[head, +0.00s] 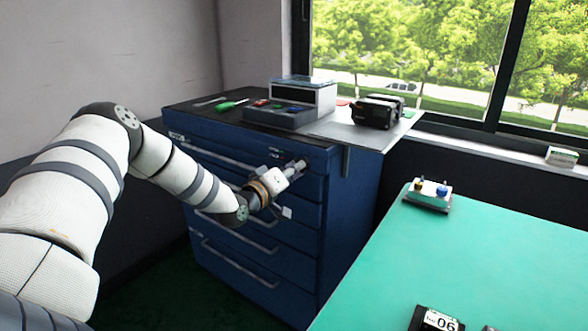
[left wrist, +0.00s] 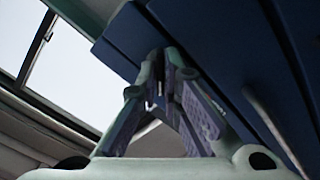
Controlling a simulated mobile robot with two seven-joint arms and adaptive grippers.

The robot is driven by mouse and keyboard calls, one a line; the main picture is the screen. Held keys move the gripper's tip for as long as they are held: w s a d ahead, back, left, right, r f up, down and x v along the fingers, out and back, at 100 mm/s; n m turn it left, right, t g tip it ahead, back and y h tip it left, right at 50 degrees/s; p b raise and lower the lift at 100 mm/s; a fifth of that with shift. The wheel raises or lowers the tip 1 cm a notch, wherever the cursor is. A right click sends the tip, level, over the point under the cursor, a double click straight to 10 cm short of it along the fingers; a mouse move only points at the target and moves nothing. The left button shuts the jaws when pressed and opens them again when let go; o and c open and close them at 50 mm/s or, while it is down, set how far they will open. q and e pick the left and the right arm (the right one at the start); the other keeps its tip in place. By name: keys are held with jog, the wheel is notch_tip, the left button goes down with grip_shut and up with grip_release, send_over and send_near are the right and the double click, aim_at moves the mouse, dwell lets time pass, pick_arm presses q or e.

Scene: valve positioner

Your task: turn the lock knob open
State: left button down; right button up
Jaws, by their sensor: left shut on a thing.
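The blue drawer cabinet (head: 345,200) stands ahead of me, its drawer front facing left toward my arm. My left gripper (head: 300,164) is at the upper right of that front, near the top drawer's right end. In the left wrist view the two fingers (left wrist: 163,62) converge at the dark blue drawer face (left wrist: 225,45). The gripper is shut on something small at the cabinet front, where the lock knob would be. The knob itself is hidden between the fingertips, so its turn angle cannot be seen. My right gripper is not in view.
On the cabinet top are a grey-white box unit (head: 305,97), a green screwdriver (head: 232,105) and a black device (head: 377,112). Long drawer handles (head: 240,262) stick out below my gripper. A green table (head: 470,260) at right holds a small button box (head: 429,195).

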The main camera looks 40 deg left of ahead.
pick_arm(q)
jog(key=shift+a+r, duration=0.1)
dwell(0.3)
jog(key=c, duration=1.8)
grip_release()
jog(key=shift+o, duration=0.2)
jog(key=s+d, duration=0.1)
jog(key=s, duration=1.1)
jog(key=shift+d, duration=0.2)
